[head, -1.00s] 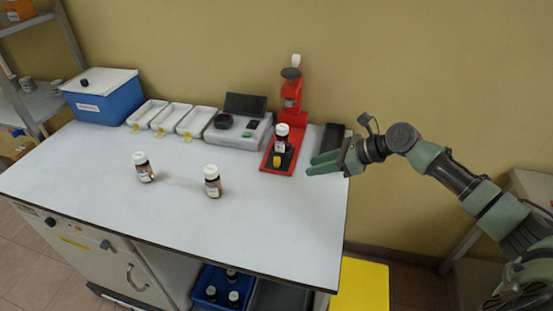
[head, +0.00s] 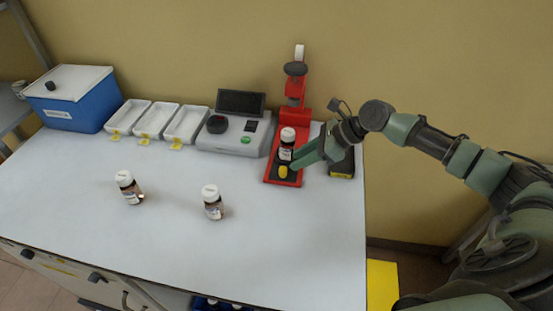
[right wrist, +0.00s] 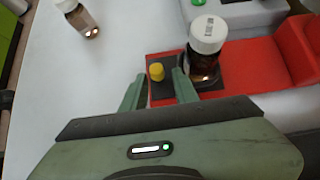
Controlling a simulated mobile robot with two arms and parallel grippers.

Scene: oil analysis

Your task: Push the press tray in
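The red press (head: 299,95) stands at the back right of the table, with its red base (head: 270,172) reaching forward. The dark press tray (right wrist: 163,90) lies on the base, with a yellow knob (head: 283,172) at its front. A brown bottle with a white cap (head: 287,145) stands upright on the tray; it also shows in the right wrist view (right wrist: 205,60). My right gripper (head: 296,166) is low over the base, at the knob's right. In the right wrist view its two fingers (right wrist: 160,90) are apart, with the knob just beyond the gap. My left gripper is out of view.
Two more bottles stand on the open table, one at left (head: 129,188) and one nearer the middle (head: 212,202). A grey device (head: 235,135), several white trays (head: 155,121) and a blue box (head: 72,97) line the back. A dark block (head: 343,165) sits right of the press.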

